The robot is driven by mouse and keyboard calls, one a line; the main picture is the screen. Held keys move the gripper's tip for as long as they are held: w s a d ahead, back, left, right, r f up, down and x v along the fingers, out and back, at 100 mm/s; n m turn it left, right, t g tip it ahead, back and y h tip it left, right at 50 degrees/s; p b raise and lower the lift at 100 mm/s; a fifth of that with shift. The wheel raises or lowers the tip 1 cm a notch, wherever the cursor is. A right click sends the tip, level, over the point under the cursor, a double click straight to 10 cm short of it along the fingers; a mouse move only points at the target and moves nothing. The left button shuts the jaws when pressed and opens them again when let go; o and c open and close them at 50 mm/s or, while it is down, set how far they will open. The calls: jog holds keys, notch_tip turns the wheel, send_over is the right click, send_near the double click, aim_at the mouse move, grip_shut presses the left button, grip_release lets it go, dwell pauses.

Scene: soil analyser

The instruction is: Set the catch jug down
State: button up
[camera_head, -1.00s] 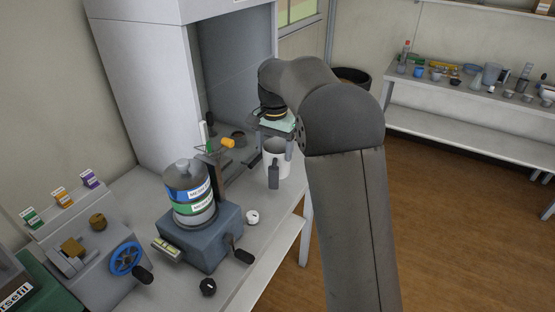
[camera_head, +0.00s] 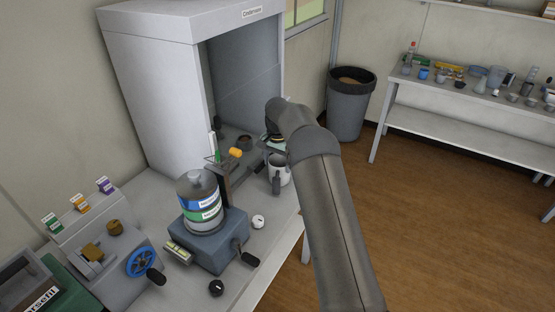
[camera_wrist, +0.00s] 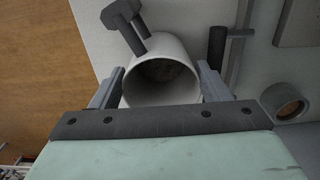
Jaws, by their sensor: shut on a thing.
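The catch jug (camera_head: 284,171) is a white cylinder with a dark grey handle on its near side. It is at the right edge of the bench, beside the analyser. In the wrist view I look into the open mouth of the jug (camera_wrist: 160,88), and its interior looks dark. My gripper (camera_wrist: 160,92) is shut on the jug, with one finger against each side near the rim. In the head view my arm partly hides the gripper and the jug's right side. Whether the jug's base touches the bench is hard to tell.
A grey apparatus with a labelled bottle (camera_head: 199,196) stands left of the jug, and an orange knob (camera_head: 235,152) is close by. A white cabinet (camera_head: 150,90) stands behind. The bench edge is close on the right, with open floor beyond. A dark bin (camera_head: 348,110) stands behind.

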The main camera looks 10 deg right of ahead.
jog(key=shift+f, duration=0.25)
jog(key=o, duration=1.6)
jog(key=shift+c, duration=0.2)
notch_tip(320, 180, up, 12)
jog(key=b, duration=0.3)
jog(key=s+r+n, duration=0.2)
jog(key=s+r, duration=0.6)
jog(key=s, duration=0.4)
jog(key=s+f+n, duration=0.3)
jog(key=s, duration=1.4)
jog(key=s+d+f+n+t, duration=0.1)
jog(key=s+f+n, duration=0.2)
jog(key=s, duration=1.5)
jog(key=shift+s+f, duration=0.2)
jog(key=shift+f, duration=0.45)
